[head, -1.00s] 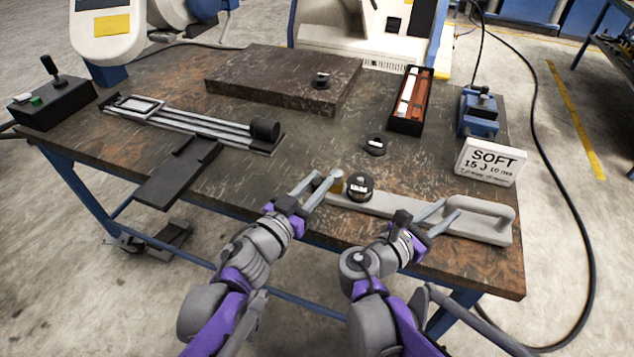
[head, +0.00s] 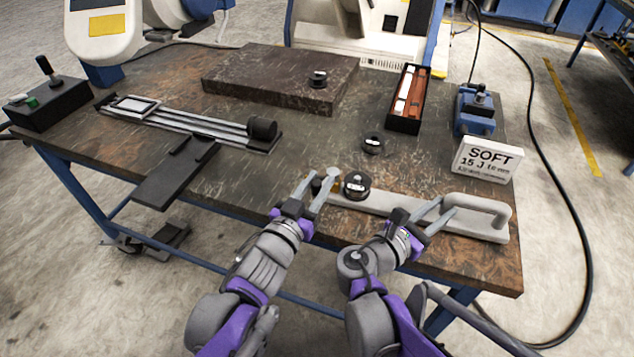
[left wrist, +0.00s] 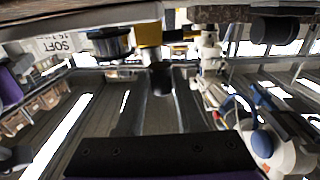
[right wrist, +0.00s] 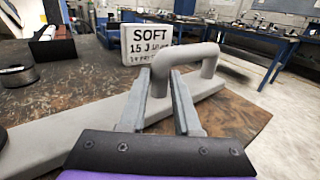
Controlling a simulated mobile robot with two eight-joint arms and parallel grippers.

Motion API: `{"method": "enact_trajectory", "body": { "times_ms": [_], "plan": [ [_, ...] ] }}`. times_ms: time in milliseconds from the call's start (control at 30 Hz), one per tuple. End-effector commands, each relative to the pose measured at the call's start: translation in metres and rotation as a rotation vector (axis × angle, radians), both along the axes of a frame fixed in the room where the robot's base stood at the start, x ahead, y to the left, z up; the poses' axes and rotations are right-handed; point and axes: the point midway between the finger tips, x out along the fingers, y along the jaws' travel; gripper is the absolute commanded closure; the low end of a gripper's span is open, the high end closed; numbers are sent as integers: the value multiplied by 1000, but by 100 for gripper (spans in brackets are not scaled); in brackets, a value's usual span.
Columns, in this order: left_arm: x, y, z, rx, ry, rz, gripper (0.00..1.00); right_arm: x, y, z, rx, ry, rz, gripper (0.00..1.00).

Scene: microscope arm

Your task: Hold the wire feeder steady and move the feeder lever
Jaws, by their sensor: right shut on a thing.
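The wire feeder is a long grey bar (head: 405,204) along the front edge of the table, with a looped handle (head: 489,208) at its right end. A black spool (head: 356,184) and a small yellow block sit at its left end. A dark knob (left wrist: 160,78), apparently the feeder lever, sticks out there towards me. My left gripper (head: 324,182) is open, its fingers apart on either side of the dark knob; contact cannot be told. My right gripper (head: 439,209) is shut on the feeder's handle, its fingers around the handle's near post in the right wrist view (right wrist: 163,85).
A white sign (head: 487,159) reading SOFT stands behind the handle. A small black round piece (head: 372,145) lies behind the bar. A dark tray of sticks (head: 407,122), a blue device (head: 475,112) and a dark slab (head: 255,88) stand farther back. A rail device (head: 200,125) lies at left.

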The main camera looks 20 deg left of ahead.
Motion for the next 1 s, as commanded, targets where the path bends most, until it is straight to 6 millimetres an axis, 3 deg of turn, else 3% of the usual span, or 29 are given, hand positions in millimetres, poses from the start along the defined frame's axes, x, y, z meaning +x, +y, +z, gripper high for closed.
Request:
{"method": "enact_trajectory", "body": {
  "times_ms": [33, 100, 533, 1000],
  "plan": [
    [0, 0, 0, 0, 0, 0, 53, 0, 0, 1, 0, -2, 0, 100],
    [0, 0, 0, 0, 0, 0, 40, 0, 0, 1, 0, -2, -1, 100],
    [-7, 2, 1, 1, 0, 1, 40, 0, -1, 1, 0, -2, -3, 100],
    [-80, 8, 1, 0, 0, 2, 40, 0, -1, 1, 0, -2, -3, 100]
  ]
}}
